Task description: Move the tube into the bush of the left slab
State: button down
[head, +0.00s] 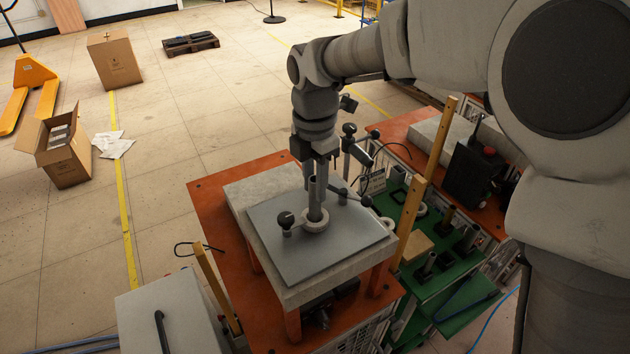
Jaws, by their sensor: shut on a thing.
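The left slab (262,193) is a pale block on orange legs, with a flat grey plate (285,258) on top. A light ring-shaped bush (316,226) sits near the middle of the plate. My gripper (318,168) points down above the bush and is shut on a dark grey upright tube (313,204). The tube's lower end meets the bush opening; how deep it sits inside cannot be told. The gripper's fingers partly hide the tube's upper part.
Dark-knobbed clamps (286,219) stand on the plate on both sides of the bush. Upright wooden posts (408,222) rise near the slab. A green bench (412,292) with loose parts lies to the right. The floor at left is mostly open.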

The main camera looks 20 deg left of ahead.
jog(key=shift+f+b, duration=1.05)
jog(key=shift+f, duration=0.7)
jog(key=c, duration=0.6)
grip_release()
jog(key=shift+o, duration=0.2)
notch_tip(320, 180, up, 18)
jog(key=shift+f, duration=0.25)
